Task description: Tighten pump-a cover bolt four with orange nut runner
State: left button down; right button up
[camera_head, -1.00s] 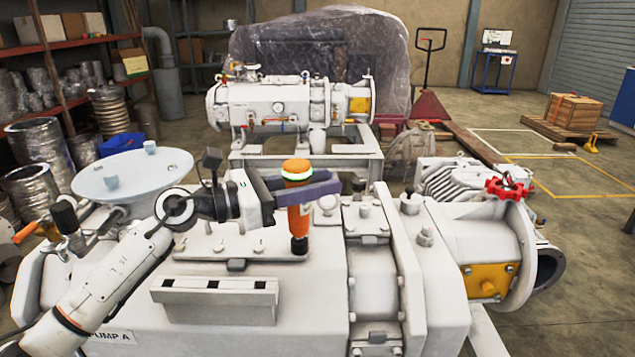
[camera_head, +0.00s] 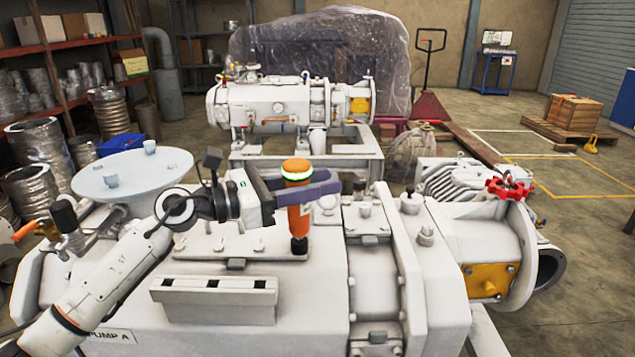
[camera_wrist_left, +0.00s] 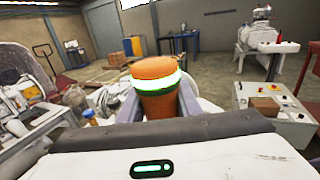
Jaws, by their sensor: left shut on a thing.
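The orange nut runner (camera_head: 298,208) stands upright on the cover plate (camera_head: 205,245) of pump A (camera_head: 110,336), its dark lower end at the plate's right end. A green-lit ring shows near its top. My left gripper (camera_head: 310,192) is shut around the nut runner's upper body from the left. In the left wrist view the orange top of the nut runner (camera_wrist_left: 155,75) rises between the fingers, its ring glowing green. The bolt under the tool is hidden. My right gripper is not in view.
A white socket rack (camera_head: 215,290) lies on the pump in front of the plate. A pale round dish (camera_head: 130,177) with small cups is at the left. Another pump (camera_head: 275,105) stands behind. A red handwheel (camera_head: 508,188) is at the right.

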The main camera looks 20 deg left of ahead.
pick_arm(q)
jog(key=shift+f+b, duration=0.35)
jog(key=shift+b, duration=0.2)
dwell(0.7)
jog(key=shift+r, duration=0.1)
jog(key=shift+r+p, duration=2.05)
jog(key=shift+r, duration=0.6)
